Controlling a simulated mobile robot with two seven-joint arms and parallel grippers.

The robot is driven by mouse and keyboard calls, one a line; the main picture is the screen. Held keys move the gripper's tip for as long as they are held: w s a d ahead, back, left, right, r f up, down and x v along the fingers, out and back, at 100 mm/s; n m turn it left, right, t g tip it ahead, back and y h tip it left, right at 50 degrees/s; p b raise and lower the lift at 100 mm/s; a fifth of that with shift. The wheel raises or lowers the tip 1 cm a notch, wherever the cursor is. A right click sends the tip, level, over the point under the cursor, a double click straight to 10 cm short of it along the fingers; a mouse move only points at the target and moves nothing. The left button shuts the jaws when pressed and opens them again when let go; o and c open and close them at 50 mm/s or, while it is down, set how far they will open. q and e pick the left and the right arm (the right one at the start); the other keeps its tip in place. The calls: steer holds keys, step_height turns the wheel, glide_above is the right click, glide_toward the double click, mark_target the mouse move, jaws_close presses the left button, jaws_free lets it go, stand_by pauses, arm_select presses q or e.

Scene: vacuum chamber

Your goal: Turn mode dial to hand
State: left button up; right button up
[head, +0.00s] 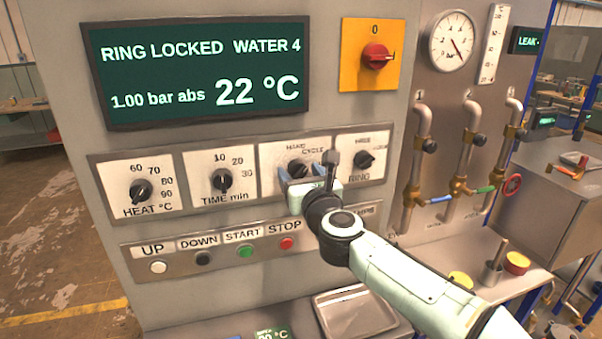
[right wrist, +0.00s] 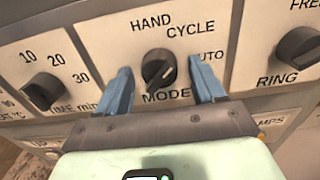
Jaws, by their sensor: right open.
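The mode dial (right wrist: 158,69) is a black round knob on a white plate, with HAND above it, CYCLE at upper right, AUTO at right and MODE below. Its pale pointer line looks slanted toward the upper right, roughly at CYCLE. The dial also shows in the head view (head: 298,169), partly covered by my gripper. My right gripper (right wrist: 160,72) is open, with one blue finger on each side of the dial and visible gaps between. In the head view my right gripper (head: 301,177) is right at the dial's plate. My left gripper is not in view.
The TIME dial (right wrist: 42,90) is to the left and the RING dial (right wrist: 297,47) to the right. Below is a row of buttons, including red STOP (head: 287,243). A display (head: 200,70) reads RING LOCKED. A red switch (head: 377,56) sits above. Valve pipes (head: 470,150) stand right.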

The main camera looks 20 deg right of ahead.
steer(key=shift+c, duration=0.3)
steer(key=c, duration=1)
steer(key=n+p, duration=0.1)
steer(key=n, duration=0.3)
steer(key=shift+r, duration=0.1)
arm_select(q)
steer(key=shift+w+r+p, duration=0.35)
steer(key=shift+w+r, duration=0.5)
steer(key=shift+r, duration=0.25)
arm_select(e)
steer(key=shift+n, duration=2.5)
steer(key=shift+d, duration=0.1)
steer(key=o, duration=1.1)
steer(key=shift+c, duration=0.2)
steer(key=shift+s, duration=0.1)
